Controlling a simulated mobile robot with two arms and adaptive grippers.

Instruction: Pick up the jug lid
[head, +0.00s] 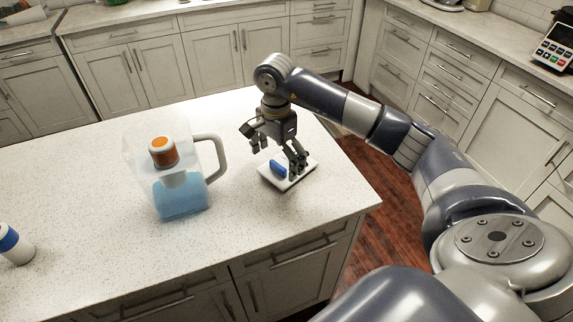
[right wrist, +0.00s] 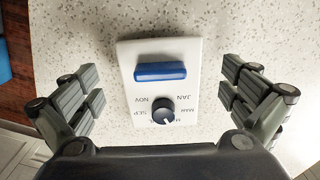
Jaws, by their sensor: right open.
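The jug lid (head: 291,180) is a white rectangular plate lying flat on the counter near its right corner. It has a blue bar handle (right wrist: 160,72) and a dark dial with month letters in the right wrist view. My right gripper (head: 277,157) is open and points down over the lid. In the right wrist view its fingers stand apart on either side of the lid, with nothing between them gripped. The clear jug (head: 183,198) stands upright to the left, its top open, with blue liquid and an orange-topped filter inside. My left gripper is not in view.
A white bottle with a blue band (head: 14,245) is at the counter's left front. The jug's grey handle (head: 216,158) points toward the lid. The counter (head: 95,215) is clear between bottle and jug. The counter's right edge is close beyond the lid.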

